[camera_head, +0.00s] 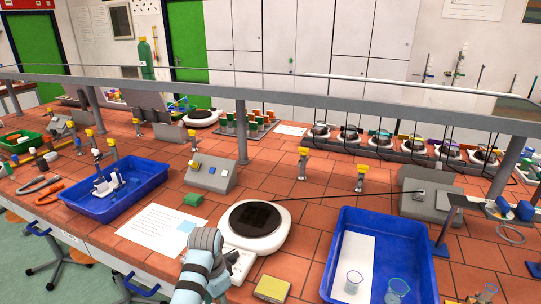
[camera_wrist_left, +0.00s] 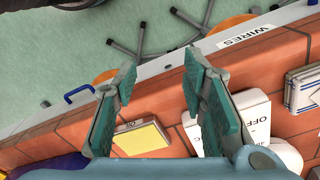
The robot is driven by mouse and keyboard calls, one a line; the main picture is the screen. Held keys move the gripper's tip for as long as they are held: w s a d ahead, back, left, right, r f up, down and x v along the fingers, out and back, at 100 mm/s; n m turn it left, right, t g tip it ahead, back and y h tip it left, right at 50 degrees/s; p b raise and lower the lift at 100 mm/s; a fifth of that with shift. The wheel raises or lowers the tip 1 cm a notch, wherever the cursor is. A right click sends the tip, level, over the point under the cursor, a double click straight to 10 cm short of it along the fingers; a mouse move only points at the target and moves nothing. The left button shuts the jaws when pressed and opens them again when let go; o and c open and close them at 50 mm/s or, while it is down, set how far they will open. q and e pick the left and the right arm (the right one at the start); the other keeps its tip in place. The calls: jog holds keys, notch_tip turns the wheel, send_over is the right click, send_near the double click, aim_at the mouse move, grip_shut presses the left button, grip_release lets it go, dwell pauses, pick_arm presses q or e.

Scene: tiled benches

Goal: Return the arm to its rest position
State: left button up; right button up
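My left arm (camera_head: 203,262) rises from the bottom middle of the head view, in front of the white hotplate (camera_head: 258,226). My left gripper (camera_wrist_left: 158,72) shows in the left wrist view with its two teal-lined fingers well apart. Nothing is held between them. Beyond the fingers are the bench edge and the floor. My right arm and right gripper are in neither view.
A blue tray (camera_head: 432,262) with glassware stands at right, another blue tray (camera_head: 150,190) at left. A yellow-topped block (camera_head: 272,288) lies near my arm; a similar block (camera_wrist_left: 142,136) shows in the wrist view. A metal rail (camera_head: 300,94) spans the bench.

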pick_arm(q)
jog(key=s+a+f+n+b, duration=0.1)
jog(key=s+a+f+n, duration=0.15)
jog(key=s+f, duration=0.75)
jog(key=s+a+f+n+b, duration=0.25)
jog(key=s+f, duration=0.25)
jog(key=f, duration=1.2)
jog(key=s+a+f+n, duration=0.1)
jog(key=s+f, duration=0.3)
jog(key=s, duration=0.6)
jog(key=s+a+f+n+b, duration=0.1)
jog(key=s+a+f, duration=0.3)
jog(key=s, duration=0.6)
jog(key=s+a+f+n+t, duration=0.1)
jog(key=s+a+f, duration=0.2)
jog(key=s, duration=0.7)
notch_tip(320, 180, down, 2)
jog(key=shift+a+f+n+y, duration=0.2)
jog(key=shift+f+n+y, duration=0.05)
jog(key=shift+n+y, duration=0.15)
